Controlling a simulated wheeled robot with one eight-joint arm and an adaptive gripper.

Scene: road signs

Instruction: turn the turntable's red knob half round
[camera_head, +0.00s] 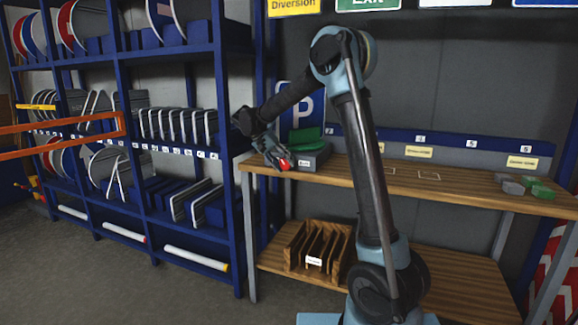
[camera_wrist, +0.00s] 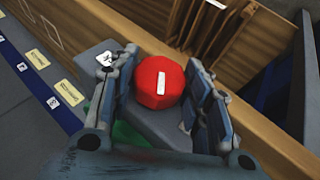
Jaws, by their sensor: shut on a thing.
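The red knob (camera_wrist: 146,88) sits between the two fingers of my gripper (camera_wrist: 161,92) in the wrist view. A white bar on its face stands nearly upright in that picture. In the head view the knob (camera_head: 285,163) shows as a small red spot at the tip of my gripper (camera_head: 279,160). The turntable's grey body (camera_head: 315,160) stands at the left end of the wooden bench, with a green top (camera_head: 306,135). In the wrist view its grey body (camera_wrist: 165,128) lies partly hidden behind my fingers. My gripper is shut on the knob.
The wooden bench (camera_head: 450,184) runs right, mostly clear, with grey and green blocks (camera_head: 540,188) at its far end. A slotted wooden rack (camera_head: 312,250) stands on the lower shelf. Blue sign racks (camera_head: 222,130) stand close on the left. A parking sign (camera_head: 305,100) stands behind the turntable.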

